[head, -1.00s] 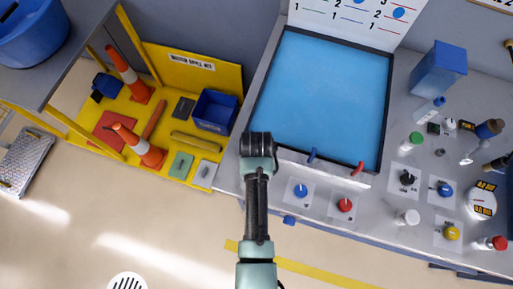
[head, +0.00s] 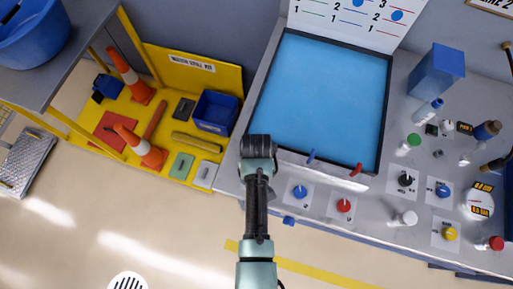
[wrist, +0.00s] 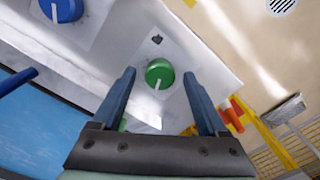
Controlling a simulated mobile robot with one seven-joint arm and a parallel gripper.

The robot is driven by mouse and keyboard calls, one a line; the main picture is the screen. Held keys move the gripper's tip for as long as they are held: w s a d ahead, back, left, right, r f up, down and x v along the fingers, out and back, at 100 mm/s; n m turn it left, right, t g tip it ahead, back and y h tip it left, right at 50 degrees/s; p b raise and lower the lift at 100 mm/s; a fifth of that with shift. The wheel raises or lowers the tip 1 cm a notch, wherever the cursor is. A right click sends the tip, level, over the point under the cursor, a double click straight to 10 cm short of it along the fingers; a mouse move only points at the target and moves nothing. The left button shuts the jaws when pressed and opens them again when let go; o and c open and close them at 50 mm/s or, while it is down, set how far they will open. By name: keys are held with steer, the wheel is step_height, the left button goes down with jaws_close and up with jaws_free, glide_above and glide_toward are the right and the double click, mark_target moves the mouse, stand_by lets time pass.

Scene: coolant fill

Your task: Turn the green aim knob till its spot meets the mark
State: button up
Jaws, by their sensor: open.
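The green knob (wrist: 160,74) sits on a white plate (wrist: 190,48) in the wrist view. A white line on it points down the picture, toward my gripper's palm. A small dark patch (wrist: 157,39) shows on the plate beyond the knob. My gripper (wrist: 158,76) is open, with one blue finger on each side of the knob in the picture. I see no contact, and the height of the fingertips over the knob is unclear. In the head view my arm hides the green knob and the fingers. I cannot make out a separate spot and mark.
A blue knob (wrist: 62,8) is near the green one; blue (head: 299,192) and red (head: 344,205) knobs stand right of my arm. A blue pool (head: 320,95) lies behind. Bottles and more knobs crowd the right. A yellow shelf (head: 228,78) with cones is left.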

step_height(320, 180, up, 13)
steer(key=b, duration=0.1)
stand_by(0.5)
stand_by(0.4)
